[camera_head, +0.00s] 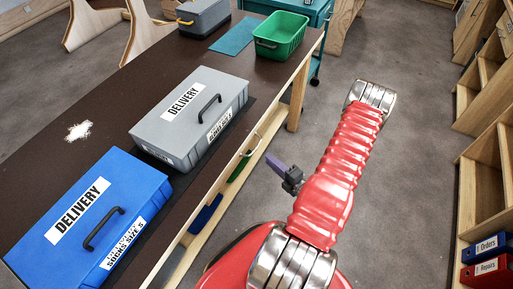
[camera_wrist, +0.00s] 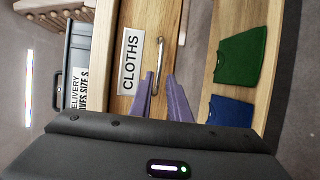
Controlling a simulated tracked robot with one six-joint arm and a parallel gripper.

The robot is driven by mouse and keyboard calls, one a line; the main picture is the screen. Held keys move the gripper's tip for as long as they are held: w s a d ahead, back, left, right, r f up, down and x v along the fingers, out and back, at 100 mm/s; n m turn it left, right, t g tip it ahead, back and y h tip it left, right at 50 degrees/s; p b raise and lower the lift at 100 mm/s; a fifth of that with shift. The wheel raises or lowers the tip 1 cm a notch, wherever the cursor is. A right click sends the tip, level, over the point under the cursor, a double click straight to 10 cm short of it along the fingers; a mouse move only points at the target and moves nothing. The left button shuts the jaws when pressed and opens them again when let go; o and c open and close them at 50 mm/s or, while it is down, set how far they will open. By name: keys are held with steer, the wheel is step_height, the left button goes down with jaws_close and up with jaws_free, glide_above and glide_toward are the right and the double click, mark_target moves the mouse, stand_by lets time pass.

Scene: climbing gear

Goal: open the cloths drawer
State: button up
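The cloths drawer (camera_wrist: 172,20) has a wooden front with a white "CLOTHS" label (camera_wrist: 130,62) and a silver bar handle (camera_wrist: 159,62). In the head view, the handle (camera_head: 252,146) shows on the table's right side. My gripper (camera_wrist: 161,82) has two purple fingers, apart with a gap between them. The lower end of the handle appears between the fingertips in the wrist view; whether they touch it I cannot tell. In the head view, one purple finger of my gripper (camera_head: 273,161) shows just right of the handle. The drawer looks shut.
A green cloth (camera_wrist: 240,55) and a blue cloth (camera_wrist: 230,112) lie on the shelf below. Grey (camera_head: 190,118) and blue (camera_head: 90,220) delivery boxes and a green bin (camera_head: 281,35) stand on the dark tabletop. Shelves with binders (camera_head: 487,245) stand at right. The floor between is clear.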

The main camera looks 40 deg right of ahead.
mark_target(257, 146)
steer(key=shift+w+d+f, duration=0.1)
steer(key=shift+w+f, duration=0.1)
steer(key=shift+w, duration=1.5)
steer(key=shift+w+d+f, duration=0.1)
steer(key=shift+w+f, duration=0.05)
steer(key=shift+w, duration=1.5)
steer(key=shift+w+f, duration=0.2)
steer(key=shift+w, duration=1.5)
steer(key=shift+c, duration=0.3)
jaws_close()
steer(key=shift+s+f, duration=0.1)
steer(key=shift+d, duration=0.2)
steer(key=shift+a, duration=0.15)
steer(key=shift+s, duration=0.1)
